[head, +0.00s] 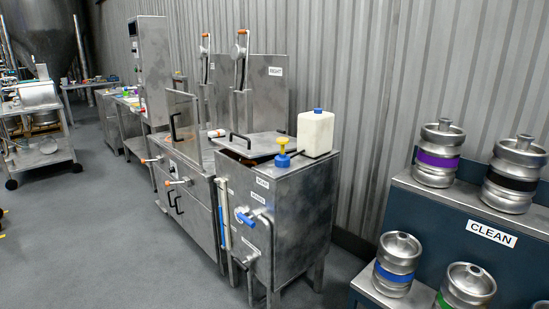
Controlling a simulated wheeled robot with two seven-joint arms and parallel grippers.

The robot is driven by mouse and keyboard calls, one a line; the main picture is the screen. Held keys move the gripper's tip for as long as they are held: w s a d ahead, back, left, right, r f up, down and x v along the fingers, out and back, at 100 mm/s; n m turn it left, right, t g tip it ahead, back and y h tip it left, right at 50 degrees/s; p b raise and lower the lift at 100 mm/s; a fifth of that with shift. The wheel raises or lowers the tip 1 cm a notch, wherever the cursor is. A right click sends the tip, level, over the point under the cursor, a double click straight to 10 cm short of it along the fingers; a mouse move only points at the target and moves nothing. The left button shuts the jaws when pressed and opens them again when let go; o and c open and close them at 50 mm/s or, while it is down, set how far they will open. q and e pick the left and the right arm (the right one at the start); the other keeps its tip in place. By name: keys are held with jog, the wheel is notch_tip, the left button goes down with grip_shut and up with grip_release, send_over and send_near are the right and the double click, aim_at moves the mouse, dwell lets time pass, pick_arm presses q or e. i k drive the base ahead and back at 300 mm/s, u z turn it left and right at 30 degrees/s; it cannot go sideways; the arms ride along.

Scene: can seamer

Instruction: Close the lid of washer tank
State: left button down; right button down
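The steel washer tank (287,200) stands in the middle of the head view, against the corrugated wall. Its flat metal lid (262,144) lies over the top opening and has a black bar handle (240,141). A dark brownish gap shows under the lid's front left edge, so it looks slightly tilted or not flush; I cannot tell how far it is raised. Neither of my grippers is in view.
A white jug (316,133) with a blue cap and a blue-and-yellow fitting (283,153) stand on the tank top. A blue-handled valve (245,216) juts from the front. Kegs on a CLEAN rack (470,232) stand right. Grey floor (110,240) is clear at left.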

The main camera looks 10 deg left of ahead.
aim_at(257, 145)
jog(key=u, duration=0.65)
jog(key=i, duration=0.5)
jog(key=u, duration=0.65)
jog(key=i, duration=0.85)
jog(key=z, duration=0.15)
